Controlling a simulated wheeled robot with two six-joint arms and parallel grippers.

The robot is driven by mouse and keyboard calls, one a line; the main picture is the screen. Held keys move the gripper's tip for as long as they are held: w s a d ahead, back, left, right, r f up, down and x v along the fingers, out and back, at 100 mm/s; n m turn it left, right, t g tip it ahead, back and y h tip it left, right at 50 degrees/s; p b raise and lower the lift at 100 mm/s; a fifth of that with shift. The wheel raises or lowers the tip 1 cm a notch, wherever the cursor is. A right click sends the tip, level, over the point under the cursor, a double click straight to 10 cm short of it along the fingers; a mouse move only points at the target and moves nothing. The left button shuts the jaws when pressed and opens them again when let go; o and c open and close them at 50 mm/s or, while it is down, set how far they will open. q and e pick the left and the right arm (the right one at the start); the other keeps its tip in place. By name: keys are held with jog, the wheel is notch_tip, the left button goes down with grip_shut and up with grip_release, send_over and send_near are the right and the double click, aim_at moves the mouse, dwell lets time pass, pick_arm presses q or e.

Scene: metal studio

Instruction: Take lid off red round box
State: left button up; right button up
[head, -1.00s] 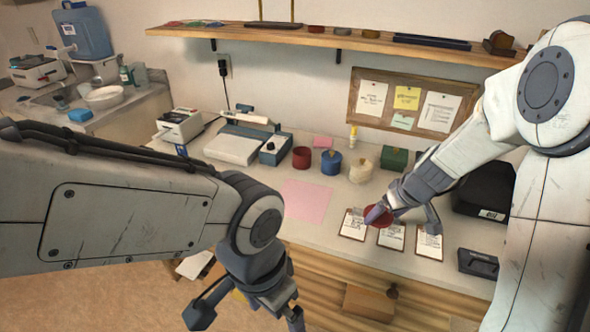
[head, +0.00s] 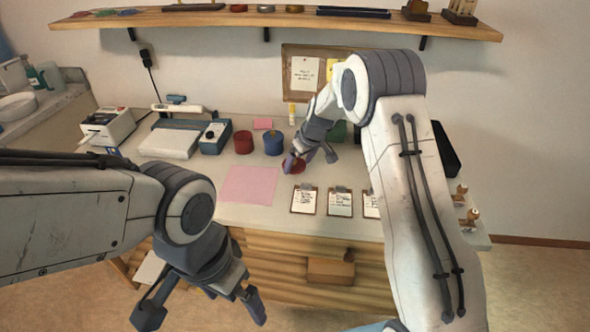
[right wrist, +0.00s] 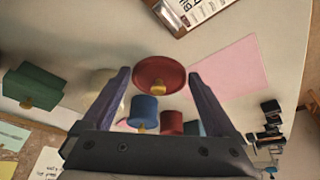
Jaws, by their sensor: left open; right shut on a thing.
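The red round box (head: 243,142) stands upright on the counter, left of the blue box, with no lid on top. It also shows in the right wrist view (right wrist: 172,123). My right gripper (head: 309,158) is shut on the red round lid (head: 297,166) and holds it above the counter, to the right of the box. In the right wrist view the lid (right wrist: 160,70) sits between the fingertips, with a gold knob. My left gripper (head: 204,311) is open and empty, low in front of the counter.
A blue round box (head: 273,144) stands beside the red one. A green box (right wrist: 35,84) and a partly hidden pale box are nearby. A pink sheet (head: 247,186) lies flat in front, clear of objects. Clipboards (head: 340,203) lie to its right.

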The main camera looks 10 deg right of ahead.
aim_at(298, 169)
jog(key=shift+w+a+f, duration=0.25)
jog(key=shift+a+f, duration=0.1)
notch_tip(298, 169, down, 4)
jog(key=shift+r, duration=0.1)
jog(key=shift+f, duration=0.25)
jog(key=o, duration=1.2)
jog(key=shift+r, duration=0.1)
jog(key=shift+r, duration=0.15)
